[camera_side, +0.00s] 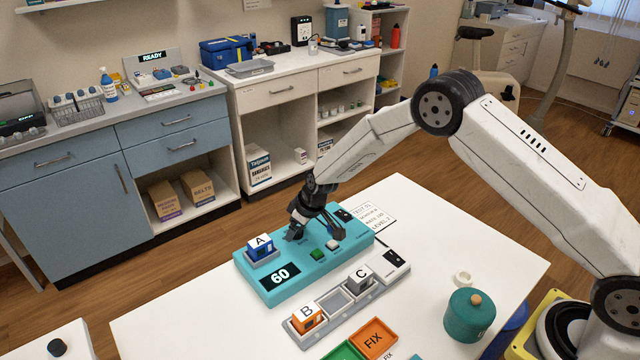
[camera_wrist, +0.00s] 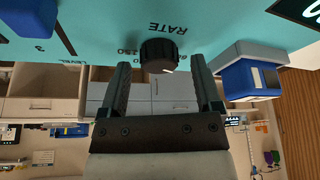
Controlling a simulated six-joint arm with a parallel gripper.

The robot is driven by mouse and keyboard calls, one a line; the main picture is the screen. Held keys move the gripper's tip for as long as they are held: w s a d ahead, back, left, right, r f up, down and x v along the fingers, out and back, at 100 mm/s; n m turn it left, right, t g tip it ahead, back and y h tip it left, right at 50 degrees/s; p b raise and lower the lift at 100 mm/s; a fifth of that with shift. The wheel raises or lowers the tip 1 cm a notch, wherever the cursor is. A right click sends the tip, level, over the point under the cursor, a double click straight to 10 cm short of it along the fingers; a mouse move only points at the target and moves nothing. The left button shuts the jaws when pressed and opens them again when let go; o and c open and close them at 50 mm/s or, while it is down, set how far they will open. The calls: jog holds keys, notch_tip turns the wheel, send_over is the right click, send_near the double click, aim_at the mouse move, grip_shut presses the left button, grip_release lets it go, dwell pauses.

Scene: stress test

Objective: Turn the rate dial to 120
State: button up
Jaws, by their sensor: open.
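My gripper (camera_wrist: 160,64) is open, with one finger on each side of the dial and visible gaps between. In the side view my gripper (camera_side: 303,220) is low over the console's back edge and largely hides the dial. I cannot tell the dial's pointer direction.
The blue block A (camera_side: 261,246) sits on the console beside my gripper and shows close by in the wrist view (camera_wrist: 249,80). Green (camera_side: 318,253) and white (camera_side: 333,244) buttons are on the other side. A grey tray (camera_side: 337,302) holds orange block B (camera_side: 307,318) and grey block C (camera_side: 360,281).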

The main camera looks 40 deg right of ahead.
jog(key=shift+w+f, duration=0.1)
jog(key=shift+f, duration=0.15)
grip_shut()
